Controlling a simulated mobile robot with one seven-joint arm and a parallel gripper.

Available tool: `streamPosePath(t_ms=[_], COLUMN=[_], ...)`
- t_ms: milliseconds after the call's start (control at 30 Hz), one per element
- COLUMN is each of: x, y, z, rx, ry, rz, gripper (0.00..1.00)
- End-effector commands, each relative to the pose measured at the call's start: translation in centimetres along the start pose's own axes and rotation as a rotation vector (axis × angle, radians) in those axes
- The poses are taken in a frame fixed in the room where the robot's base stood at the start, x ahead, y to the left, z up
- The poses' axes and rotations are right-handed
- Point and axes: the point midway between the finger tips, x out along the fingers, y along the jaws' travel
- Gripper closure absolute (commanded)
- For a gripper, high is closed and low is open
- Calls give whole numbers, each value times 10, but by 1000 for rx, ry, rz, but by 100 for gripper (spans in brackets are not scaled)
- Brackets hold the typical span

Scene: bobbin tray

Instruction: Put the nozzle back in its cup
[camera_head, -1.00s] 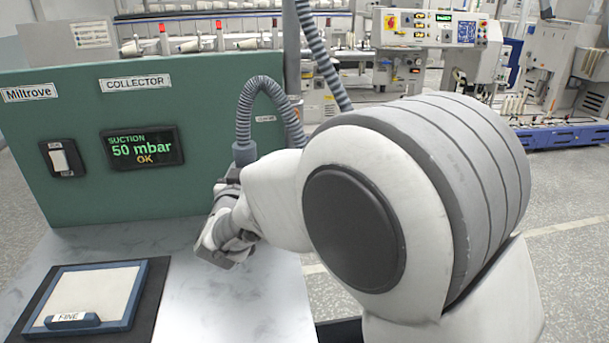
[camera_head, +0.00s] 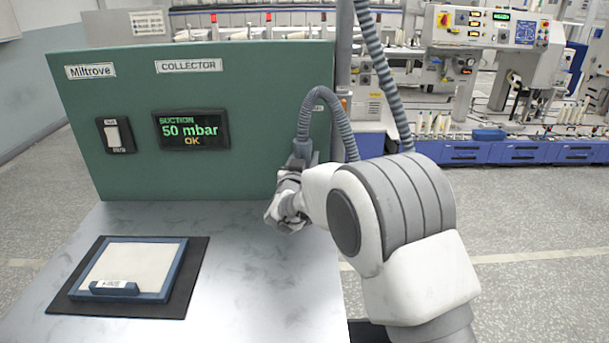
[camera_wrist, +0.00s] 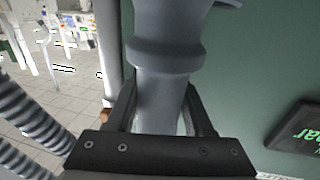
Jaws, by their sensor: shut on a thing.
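The nozzle (camera_wrist: 165,62) is a grey-blue tube with a collar, seen between the jaws in the wrist view. My gripper (camera_wrist: 162,112) is shut on it. In the head view my gripper (camera_head: 292,190) is in front of the right part of the green collector box (camera_head: 245,100), above the bench. The top of the nozzle (camera_head: 303,149) shows there with its ribbed grey hose (camera_head: 330,100) arching up from it. The lower part of the nozzle is hidden by my gripper and arm. I cannot make out the cup in either view.
A blue-framed tray (camera_head: 165,283) with a pale filter panel lies on a black mat (camera_head: 190,290) at the bench's left. The bench top (camera_head: 250,270) between tray and gripper is clear. A vertical pole (camera_head: 344,60) and second hose (camera_head: 375,50) stand right of the box.

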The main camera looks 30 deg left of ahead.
Motion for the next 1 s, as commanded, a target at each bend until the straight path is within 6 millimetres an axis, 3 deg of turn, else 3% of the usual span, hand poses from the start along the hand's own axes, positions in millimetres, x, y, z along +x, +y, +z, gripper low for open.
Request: streamPosePath(t_ms=[300, 700, 733, 867, 1000], x=[0, 0, 0, 0, 0], y=[0, 0, 0, 0, 0], z=[42, 48, 48, 47, 47], rx=[-1, 0, 0, 0, 0], ry=[-1, 1, 0, 0, 0], rz=[0, -1, -1, -1, -1], gripper=[100, 100, 44, 21, 18])
